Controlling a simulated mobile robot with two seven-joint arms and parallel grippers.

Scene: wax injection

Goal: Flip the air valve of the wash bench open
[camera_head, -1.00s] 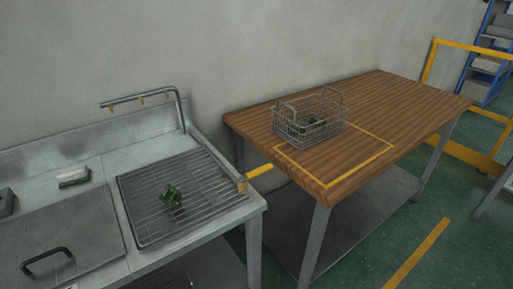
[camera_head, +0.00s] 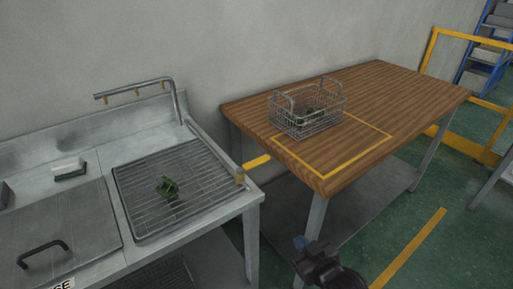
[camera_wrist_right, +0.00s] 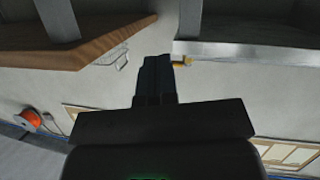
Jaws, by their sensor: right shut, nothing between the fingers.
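The steel wash bench (camera_head: 225,207) stands at the left in the head view. A small brass-coloured fitting, apparently the air valve (camera_head: 239,176), sits at its front right corner, by the end of a pipe along the right edge. The fitting's handle position is too small to tell. My right gripper (camera_head: 301,242) is low at the bottom centre, right of the bench and apart from the valve. It is shut and empty. In the right wrist view, which looks upside down, a small yellow part (camera_wrist_right: 181,64) shows beside the shut fingers (camera_wrist_right: 155,62). My left gripper is out of view.
A wooden table (camera_head: 410,92) with a wire basket (camera_head: 308,124) stands to the right. A gap separates bench and table. A yellow guard rail (camera_head: 430,50) stands behind.

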